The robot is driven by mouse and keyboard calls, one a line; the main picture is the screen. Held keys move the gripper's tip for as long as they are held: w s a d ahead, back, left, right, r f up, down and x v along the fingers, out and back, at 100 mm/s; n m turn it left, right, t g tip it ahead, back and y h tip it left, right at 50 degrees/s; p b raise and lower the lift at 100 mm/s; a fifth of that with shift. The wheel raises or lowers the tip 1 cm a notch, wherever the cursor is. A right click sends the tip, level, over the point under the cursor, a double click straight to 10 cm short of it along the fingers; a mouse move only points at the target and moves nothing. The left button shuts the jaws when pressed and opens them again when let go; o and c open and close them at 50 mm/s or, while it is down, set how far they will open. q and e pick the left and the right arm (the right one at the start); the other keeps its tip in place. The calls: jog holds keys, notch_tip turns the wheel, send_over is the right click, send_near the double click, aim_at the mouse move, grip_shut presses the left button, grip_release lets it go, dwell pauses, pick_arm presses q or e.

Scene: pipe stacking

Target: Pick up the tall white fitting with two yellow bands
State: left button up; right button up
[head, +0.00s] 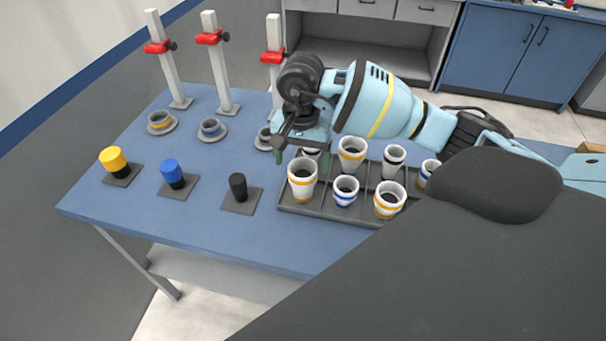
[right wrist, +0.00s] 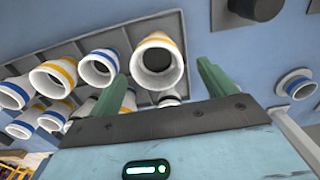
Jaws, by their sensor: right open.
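White fittings with coloured bands stand in a dark tray (head: 290,208) on the blue table. At the tray's front left corner, a tall white fitting with yellow bands (head: 302,180) stands upright. In the right wrist view, this yellow-banded fitting (right wrist: 157,62) shows its dark round opening between the lines of my fingers. My right gripper (head: 304,152) is open and empty, just behind and above that fitting; its green fingers also show in the right wrist view (right wrist: 163,88). Another tall yellow-banded fitting (head: 351,153) stands behind to the right. My left gripper is not in view.
Close by stand a blue-banded fitting (head: 345,190), a yellow-banded one (head: 389,201) and a black-banded one (head: 394,160). Left of the tray are black (head: 238,187), blue (head: 173,174) and yellow (head: 113,160) pegs on plates. Posts with red clamps (head: 209,39) line the back.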

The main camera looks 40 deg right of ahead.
aim_at(303, 176)
jog(key=f, duration=0.3)
jog(key=shift+s+f, duration=0.2)
jog(key=shift+s, duration=0.1)
jog(key=shift+f, duration=0.65)
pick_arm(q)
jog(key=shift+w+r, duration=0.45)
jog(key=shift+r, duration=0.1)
pick_arm(e)
jog(key=shift+c, duration=0.3)
jog(key=c, duration=1)
jog(key=shift+r, duration=0.15)
jog(key=shift+c, duration=0.2)
